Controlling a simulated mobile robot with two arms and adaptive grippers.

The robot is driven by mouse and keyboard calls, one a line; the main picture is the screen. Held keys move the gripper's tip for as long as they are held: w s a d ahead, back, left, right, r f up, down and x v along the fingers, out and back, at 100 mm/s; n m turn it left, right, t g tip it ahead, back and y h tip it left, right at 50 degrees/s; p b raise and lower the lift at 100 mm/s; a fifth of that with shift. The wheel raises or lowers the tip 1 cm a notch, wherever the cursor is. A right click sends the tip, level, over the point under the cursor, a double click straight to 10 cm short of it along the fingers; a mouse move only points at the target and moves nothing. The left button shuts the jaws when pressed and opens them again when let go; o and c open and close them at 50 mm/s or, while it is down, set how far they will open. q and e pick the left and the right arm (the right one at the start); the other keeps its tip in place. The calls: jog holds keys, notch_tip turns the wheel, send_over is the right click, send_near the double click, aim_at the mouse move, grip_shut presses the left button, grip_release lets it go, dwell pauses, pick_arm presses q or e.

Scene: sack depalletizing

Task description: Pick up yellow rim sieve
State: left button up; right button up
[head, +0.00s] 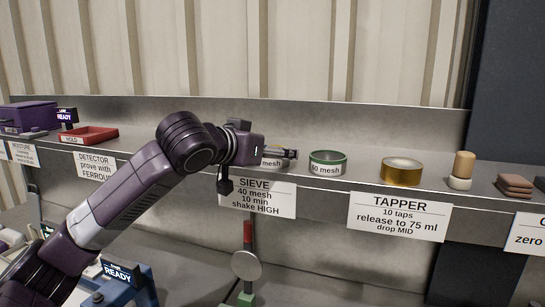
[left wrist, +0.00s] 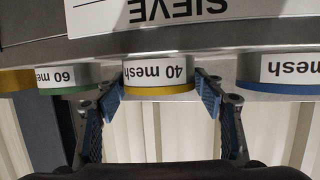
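The yellow rim sieve (left wrist: 160,90), labelled "40 mesh", appears upside down in the middle of the left wrist view, on the steel shelf. My left gripper (left wrist: 160,98) is open, with one blue-padded finger on each side of the sieve. The fingers look very close to its sides; I cannot tell whether they touch. In the head view my left gripper (head: 292,154) covers most of this sieve, and only part of a white "mesh" label (head: 271,163) shows below it. My right gripper is not in view.
A green rim "60 mesh" sieve (head: 327,162) stands close to the right of my gripper in the head view. A blue rim sieve (left wrist: 280,88) is on the other side.

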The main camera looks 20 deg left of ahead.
pick_arm(q)
jog(key=c, duration=0.7)
jog(key=shift+c, duration=0.5)
jog(key=shift+r, duration=0.2)
